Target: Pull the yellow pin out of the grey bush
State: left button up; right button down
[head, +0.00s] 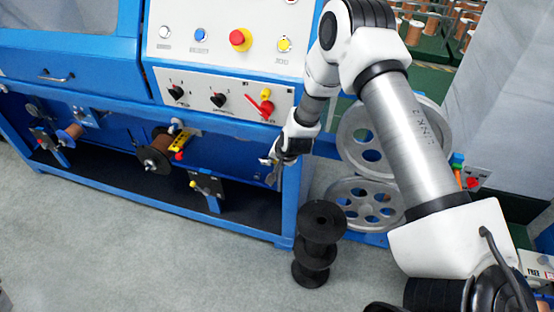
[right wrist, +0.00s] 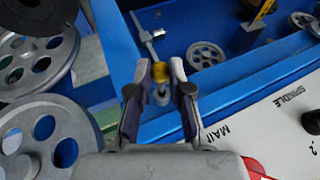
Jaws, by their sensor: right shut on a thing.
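My right gripper (head: 272,168) is at the right end of the blue machine's front, its arm coming in from the right. In the right wrist view its two fingers (right wrist: 160,74) are closed on the yellow pin (right wrist: 158,73), which shows as a small yellow piece between the tips. A small grey piece (right wrist: 163,96) shows beside the yellow, between the fingers. I cannot tell whether it is the grey bush or whether the pin still sits in the bush. In the head view the fingers hide the pin. My left gripper is not in view.
A grey metal bar (right wrist: 146,34) lies just beyond the fingertips. The control panel (head: 222,97) with knobs is above left of the gripper. Black stacked spools (head: 321,222) stand on the floor below, and large grey wheels (head: 362,200) stand to the right. Floor at front left is clear.

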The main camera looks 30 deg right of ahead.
jog(key=shift+s+a, duration=0.25)
jog(key=s+a+b, duration=0.1)
jog(key=s+a, duration=0.1)
jog(key=a, duration=0.1)
jog(key=shift+s, duration=0.3)
jog(key=shift+r, duration=0.1)
dwell(0.5)
jog(key=s+a+r+n+g+y, duration=0.1)
jog(key=s+a+r+n+y, duration=0.1)
jog(key=a+n, duration=0.4)
jog(key=s+a+r+n+g+y, duration=0.1)
jog(key=s+a+r+n+y, duration=0.2)
jog(key=a, duration=0.4)
jog(key=s+n, duration=0.1)
jog(key=n, duration=0.1)
jog(key=shift+s+n+y, duration=0.3)
jog(key=shift+s+n, duration=0.05)
jog(key=shift+n, duration=0.05)
